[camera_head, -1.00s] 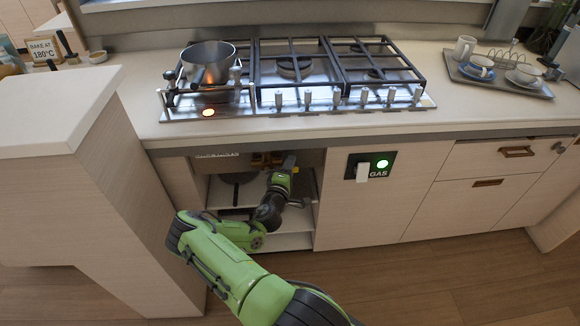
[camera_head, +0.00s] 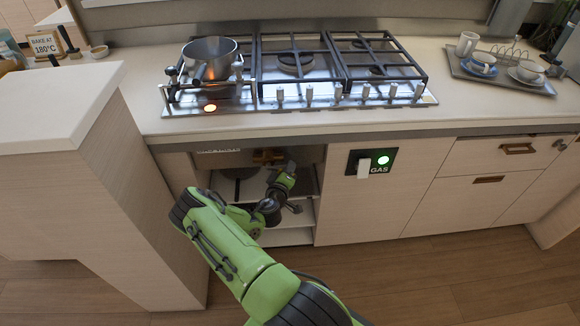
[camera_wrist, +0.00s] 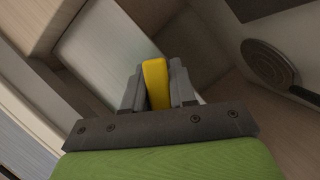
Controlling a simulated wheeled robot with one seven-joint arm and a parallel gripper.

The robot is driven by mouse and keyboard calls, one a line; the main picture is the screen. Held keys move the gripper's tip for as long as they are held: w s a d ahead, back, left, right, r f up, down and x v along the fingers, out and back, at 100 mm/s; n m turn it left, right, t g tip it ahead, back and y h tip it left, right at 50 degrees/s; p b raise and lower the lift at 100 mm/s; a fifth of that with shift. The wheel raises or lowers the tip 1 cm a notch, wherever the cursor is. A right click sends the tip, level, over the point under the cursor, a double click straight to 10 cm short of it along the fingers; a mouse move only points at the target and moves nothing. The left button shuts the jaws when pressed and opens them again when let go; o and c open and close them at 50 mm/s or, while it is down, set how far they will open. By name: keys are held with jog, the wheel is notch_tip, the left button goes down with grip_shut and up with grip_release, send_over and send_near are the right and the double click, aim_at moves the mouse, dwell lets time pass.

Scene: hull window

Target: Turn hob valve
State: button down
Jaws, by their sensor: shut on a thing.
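The hob valve's yellow handle (camera_wrist: 155,84) stands between my two grey fingers in the wrist view. My gripper (camera_wrist: 157,82) is shut on it, with a finger on each side. In the head view a brass-coloured valve body (camera_head: 268,156) shows under the counter, in the open cupboard below the hob. My gripper (camera_head: 290,168) is just right of and below it there. The handle is hidden in the head view. The hob (camera_head: 300,93) is above on the counter, and an orange light glows on its front left.
A pot (camera_head: 210,62) stands on the left burner, with an orange glow on its side. Cupboard walls and a shelf (camera_head: 290,237) surround my gripper closely. A round pan-like thing (camera_wrist: 270,62) is on the right in the wrist view.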

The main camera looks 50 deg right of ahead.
jog(key=w+a+f+m+t+y+b, duration=0.3)
jog(key=w+a+m+y+b, duration=0.1)
jog(key=m, duration=0.4)
jog(key=shift+w+a+f, duration=0.15)
jog(key=shift+w+f, duration=0.15)
jog(key=shift+w, duration=0.05)
dwell(0.7)
jog(key=c, duration=1)
grip_release()
jog(key=shift+w+r, duration=0.1)
